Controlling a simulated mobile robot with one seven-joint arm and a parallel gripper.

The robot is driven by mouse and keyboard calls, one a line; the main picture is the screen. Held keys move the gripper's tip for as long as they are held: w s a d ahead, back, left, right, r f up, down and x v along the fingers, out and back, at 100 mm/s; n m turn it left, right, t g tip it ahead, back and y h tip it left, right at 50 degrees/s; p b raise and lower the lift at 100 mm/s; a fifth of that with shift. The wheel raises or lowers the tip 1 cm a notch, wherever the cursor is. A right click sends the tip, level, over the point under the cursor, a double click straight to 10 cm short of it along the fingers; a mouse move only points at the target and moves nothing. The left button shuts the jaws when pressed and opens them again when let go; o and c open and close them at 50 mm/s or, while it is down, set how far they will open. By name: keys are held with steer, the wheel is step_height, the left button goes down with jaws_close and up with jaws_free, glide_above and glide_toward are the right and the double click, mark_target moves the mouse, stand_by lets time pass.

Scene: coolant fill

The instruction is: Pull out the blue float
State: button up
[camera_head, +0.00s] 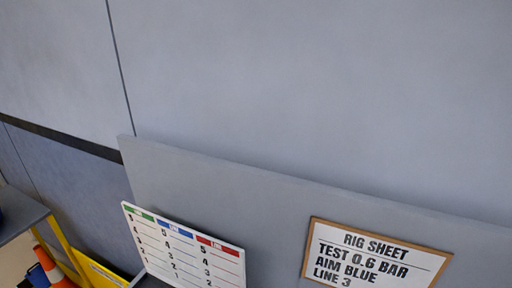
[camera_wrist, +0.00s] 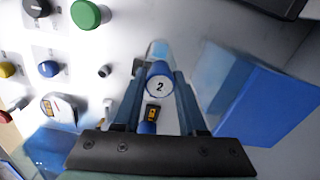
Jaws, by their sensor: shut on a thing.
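In the wrist view my gripper (camera_wrist: 162,78) has its two blue-grey fingers closed on either side of a blue round piece with a white face marked 2 (camera_wrist: 159,83). Whether this piece is the blue float I cannot tell for sure. A clear tube-like part (camera_wrist: 158,50) shows just beyond it. A small black and yellow piece (camera_wrist: 152,113) with a blue end shows between the fingers, nearer the gripper body. My gripper is not in the head view.
A pale panel in the wrist view carries a green knob (camera_wrist: 86,14), a blue knob (camera_wrist: 48,68), a yellow knob (camera_wrist: 7,69) and a gauge (camera_wrist: 58,108). A blue block (camera_wrist: 265,100) stands at right. The head view shows a scale board (camera_head: 185,245) and a rig sheet (camera_head: 375,255).

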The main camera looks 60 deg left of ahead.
steer(key=shift+r, duration=0.15)
steer(key=shift+r+p, duration=2.2)
steer(key=shift+r, duration=0.2)
